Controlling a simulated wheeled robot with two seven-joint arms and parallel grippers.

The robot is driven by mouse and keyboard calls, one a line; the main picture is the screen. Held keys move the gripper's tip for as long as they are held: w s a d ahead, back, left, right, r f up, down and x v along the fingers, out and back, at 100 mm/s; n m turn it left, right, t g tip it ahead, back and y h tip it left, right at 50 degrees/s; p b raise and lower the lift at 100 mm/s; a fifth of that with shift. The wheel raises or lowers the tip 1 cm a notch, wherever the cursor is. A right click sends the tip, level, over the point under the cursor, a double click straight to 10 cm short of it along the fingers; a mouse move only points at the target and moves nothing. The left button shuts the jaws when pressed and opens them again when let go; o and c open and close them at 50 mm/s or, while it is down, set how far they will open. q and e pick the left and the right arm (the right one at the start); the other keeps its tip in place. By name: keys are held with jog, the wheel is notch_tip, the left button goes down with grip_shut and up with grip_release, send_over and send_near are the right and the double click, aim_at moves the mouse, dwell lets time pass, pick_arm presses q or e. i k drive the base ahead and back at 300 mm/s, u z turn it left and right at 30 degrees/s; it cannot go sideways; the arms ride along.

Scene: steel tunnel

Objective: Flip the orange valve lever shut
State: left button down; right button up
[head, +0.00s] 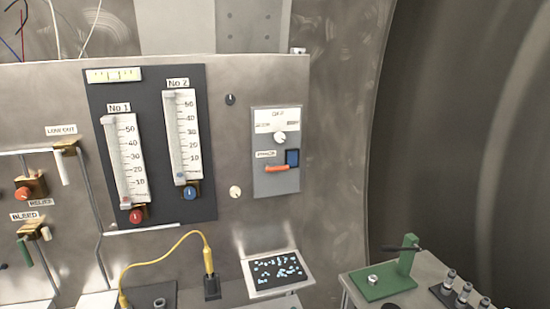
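A short orange lever (279,168) lies nearly level on the lower part of a grey control box (262,187) at the right of the steel panel. An orange-red round knob (23,193) is on a brass fitting at the far left, near the RELIEF label. Neither of my grippers is in view, and nothing hides the orange lever.
Two gauges, No 1 (125,160) and No 2 (182,135), fill the middle. A white lever (65,168) and a green lever (25,253) are at left. Below are a yellow cable (165,248), a tilted screen (277,271) and a green clamp stand (385,285). Space before the box looks clear.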

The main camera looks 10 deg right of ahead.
aim_at(268, 170)
jog(key=u, duration=0.1)
jog(key=i, duration=0.3)
jog(key=z, duration=1.75)
jog(key=i, duration=0.5)
jog(key=u, duration=1.65)
